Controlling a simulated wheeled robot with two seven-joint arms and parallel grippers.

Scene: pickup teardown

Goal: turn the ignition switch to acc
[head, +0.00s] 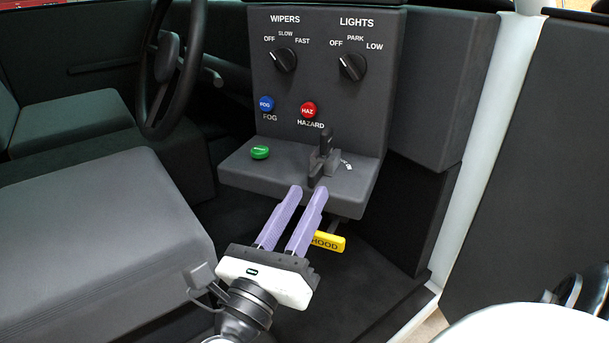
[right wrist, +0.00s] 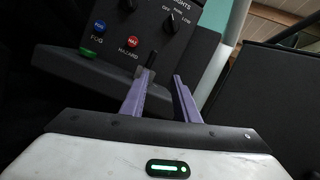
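A black upright lever-like switch (head: 323,155) stands on the ledge of the grey console, with partly hidden white lettering beside it. I take it for the ignition switch, but its position marks cannot be read. My right gripper (head: 308,191) has two purple fingers, apart and empty, pointing at the ledge just in front of the switch's base. In the right wrist view the switch (right wrist: 151,60) shows just beyond the left fingertip, and the gripper (right wrist: 164,76) has a clear gap between its fingers. I cannot tell whether a finger touches it. My left gripper is not in view.
The console (head: 375,95) carries a wipers knob (head: 284,60), a lights knob (head: 352,67), a blue fog button (head: 266,103) and a red hazard button (head: 308,109). A green button (head: 260,152) sits on the ledge. A yellow hood handle (head: 328,241) is below, close to my right fingers.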

